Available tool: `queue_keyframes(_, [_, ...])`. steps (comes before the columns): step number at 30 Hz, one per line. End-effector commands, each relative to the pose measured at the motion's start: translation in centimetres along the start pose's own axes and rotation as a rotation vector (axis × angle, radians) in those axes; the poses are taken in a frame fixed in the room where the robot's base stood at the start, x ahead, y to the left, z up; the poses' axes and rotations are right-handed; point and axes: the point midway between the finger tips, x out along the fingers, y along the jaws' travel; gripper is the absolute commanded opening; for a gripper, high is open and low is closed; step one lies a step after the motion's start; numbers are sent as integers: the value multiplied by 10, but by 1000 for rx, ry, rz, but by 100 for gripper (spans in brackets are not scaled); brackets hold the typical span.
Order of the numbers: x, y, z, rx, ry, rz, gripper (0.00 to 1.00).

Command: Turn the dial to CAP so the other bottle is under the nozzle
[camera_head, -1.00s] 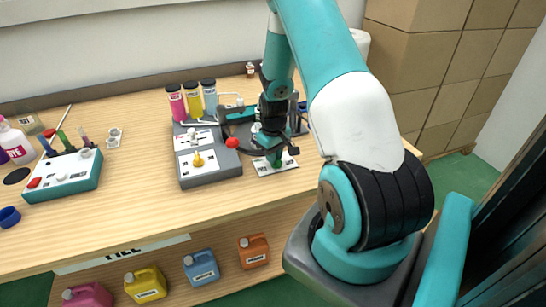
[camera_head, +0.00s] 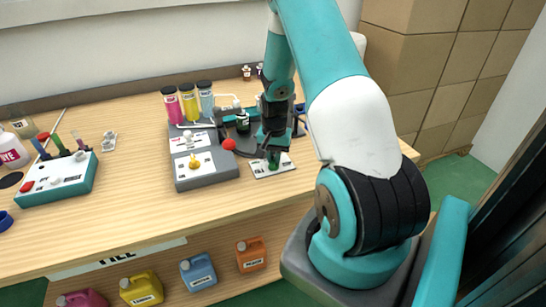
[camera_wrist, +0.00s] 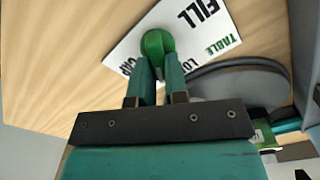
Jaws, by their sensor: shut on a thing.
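The green dial (camera_wrist: 157,45) sits on a white plate (camera_wrist: 205,35) lettered FILL, TABLE and CAP, with another word partly covered. My gripper (camera_wrist: 158,78) is shut on the dial from above. In the head view my gripper (camera_head: 272,154) is at the white plate (camera_head: 262,171), at the front of the bench. A dark bottle (camera_head: 243,122) with a pale label stands just left of my arm. The wrist view shows a grey rounded surface (camera_wrist: 240,76) beside the plate and a green-labelled thing (camera_wrist: 264,137) at right. My arm hides much of the turntable area, and which word the dial points at is unclear.
A grey dispenser box (camera_head: 206,170) with a yellow knob and a red ball stands close to my gripper's left. Pink, yellow and blue cylinders rise behind it. A teal-edged control box (camera_head: 58,178) is far left. Coloured jugs sit on the lower shelf.

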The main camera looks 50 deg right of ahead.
Motion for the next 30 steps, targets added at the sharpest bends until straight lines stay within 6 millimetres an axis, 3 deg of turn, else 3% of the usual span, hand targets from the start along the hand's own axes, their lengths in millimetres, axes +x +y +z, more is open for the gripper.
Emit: queue_keyframes(30, [-1,9,3,890,5,-4,0])
